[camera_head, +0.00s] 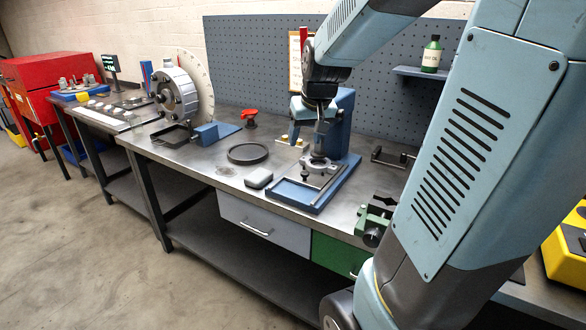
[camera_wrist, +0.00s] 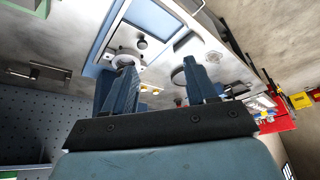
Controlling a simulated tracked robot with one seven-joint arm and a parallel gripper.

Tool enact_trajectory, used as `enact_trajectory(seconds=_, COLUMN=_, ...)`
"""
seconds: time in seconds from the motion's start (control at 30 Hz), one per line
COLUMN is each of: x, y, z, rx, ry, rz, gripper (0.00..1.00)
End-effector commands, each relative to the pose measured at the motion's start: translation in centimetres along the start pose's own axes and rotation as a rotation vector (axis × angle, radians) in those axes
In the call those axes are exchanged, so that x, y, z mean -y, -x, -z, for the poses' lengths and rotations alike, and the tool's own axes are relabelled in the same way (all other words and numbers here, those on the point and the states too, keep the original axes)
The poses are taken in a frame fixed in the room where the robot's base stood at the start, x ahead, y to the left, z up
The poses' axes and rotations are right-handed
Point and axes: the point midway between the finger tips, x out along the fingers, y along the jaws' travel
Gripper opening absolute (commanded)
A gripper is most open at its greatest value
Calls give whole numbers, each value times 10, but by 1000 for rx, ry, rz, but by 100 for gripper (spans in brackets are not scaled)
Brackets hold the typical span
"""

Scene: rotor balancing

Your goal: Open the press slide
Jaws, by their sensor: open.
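The blue press (camera_head: 345,125) stands on the workbench, with a low blue-framed base (camera_head: 300,204) reaching toward the bench's front edge. A grey slide with a round seat (camera_head: 317,162) sits at the back of this base. A dark knob stands in front of the seat, clearer in the wrist view (camera_wrist: 142,43). My gripper (camera_head: 308,138) is in front of the press column and above the slide, fingers pointing down. In the wrist view my gripper (camera_wrist: 160,75) has its two blue fingers apart with nothing between them. The left finger partly hides the round seat.
A dark round tray (camera_head: 248,153) and a small grey box (camera_head: 259,178) lie left of the press. A green vise (camera_head: 374,217) is at the right front. A rotor stand (camera_head: 177,92) is farther left. A pegboard (camera_head: 255,60) rises behind. The front area of the base looks clear.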

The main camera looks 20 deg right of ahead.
Motion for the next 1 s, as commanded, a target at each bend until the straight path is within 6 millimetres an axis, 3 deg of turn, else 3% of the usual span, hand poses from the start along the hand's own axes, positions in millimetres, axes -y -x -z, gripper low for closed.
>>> enact_trajectory(seconds=0.03, x=-8, y=-15, z=8, rx=13, ry=-12, rz=-9, gripper=57)
enact_trajectory(seconds=0.2, x=-30, y=-50, z=31, rx=24, ry=-36, rz=-35, gripper=57)
enact_trajectory(seconds=0.4, x=-44, y=-74, z=42, rx=30, ry=-50, rz=-54, gripper=57)
enact_trajectory(seconds=0.67, x=-47, y=-93, z=44, rx=33, ry=-51, rz=-58, gripper=57)
enact_trajectory(seconds=1.0, x=-51, y=-144, z=42, rx=33, ry=-52, rz=-58, gripper=57)
